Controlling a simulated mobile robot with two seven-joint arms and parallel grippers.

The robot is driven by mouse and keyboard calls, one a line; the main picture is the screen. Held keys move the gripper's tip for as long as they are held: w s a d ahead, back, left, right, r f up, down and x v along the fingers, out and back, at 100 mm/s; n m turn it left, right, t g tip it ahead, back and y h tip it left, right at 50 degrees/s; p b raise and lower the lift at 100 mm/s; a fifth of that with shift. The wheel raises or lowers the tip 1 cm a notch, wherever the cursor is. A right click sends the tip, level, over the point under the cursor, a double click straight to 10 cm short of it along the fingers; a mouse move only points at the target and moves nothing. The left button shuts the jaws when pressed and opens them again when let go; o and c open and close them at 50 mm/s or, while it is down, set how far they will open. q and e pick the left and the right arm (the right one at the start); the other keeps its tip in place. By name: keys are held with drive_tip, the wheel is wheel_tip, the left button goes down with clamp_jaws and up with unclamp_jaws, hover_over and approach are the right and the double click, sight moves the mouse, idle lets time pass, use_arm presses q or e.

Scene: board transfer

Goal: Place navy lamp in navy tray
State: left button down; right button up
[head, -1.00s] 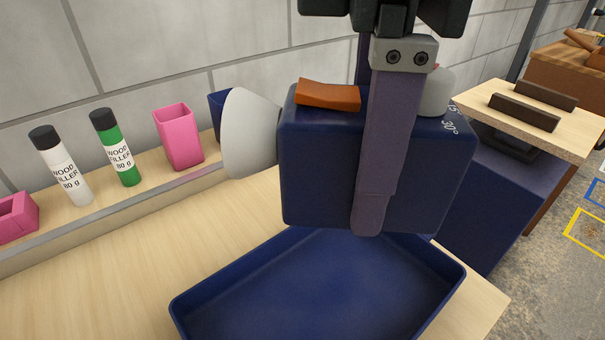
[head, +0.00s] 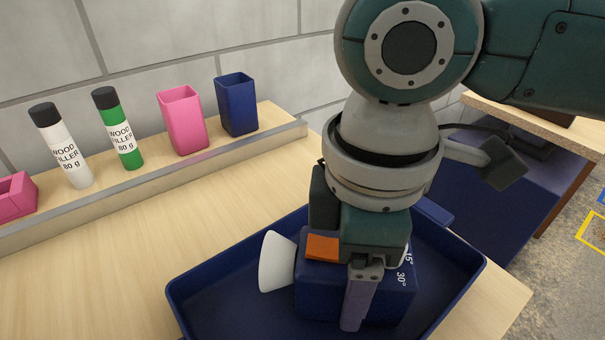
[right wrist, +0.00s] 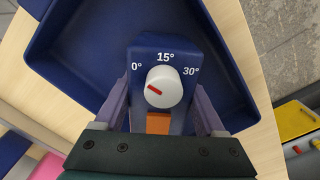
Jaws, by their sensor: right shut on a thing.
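The navy lamp (head: 325,292) is a box-shaped body with a white cone on its left side, an orange switch on top and degree marks. The navy tray (head: 225,308) lies on the wooden bench, and the lamp is inside its outline; whether it touches the floor is hidden. My right gripper (head: 352,318) comes down from above and is shut on the lamp. In the right wrist view the fingers (right wrist: 166,112) flank the lamp (right wrist: 178,47), whose white dial has a red pointer, with the tray (right wrist: 70,55) around it. My left gripper is out of view.
On the back ledge stand a navy cup (head: 237,105), a pink cup (head: 183,120), a green wood filler tube (head: 118,128), a white one (head: 62,145) and a pink holder (head: 14,197). The bench (head: 110,270) left of the tray is clear.

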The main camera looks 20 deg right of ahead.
drive_tip(key=shift+f, duration=0.15)
drive_tip(key=o, duration=1.6)
drive_tip(key=shift+c, duration=0.2)
use_arm(q)
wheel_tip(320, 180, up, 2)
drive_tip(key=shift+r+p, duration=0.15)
drive_tip(key=shift+p, duration=0.95)
use_arm(e)
wheel_tip(320, 180, up, 12)
drive_tip(key=shift+r, duration=0.2)
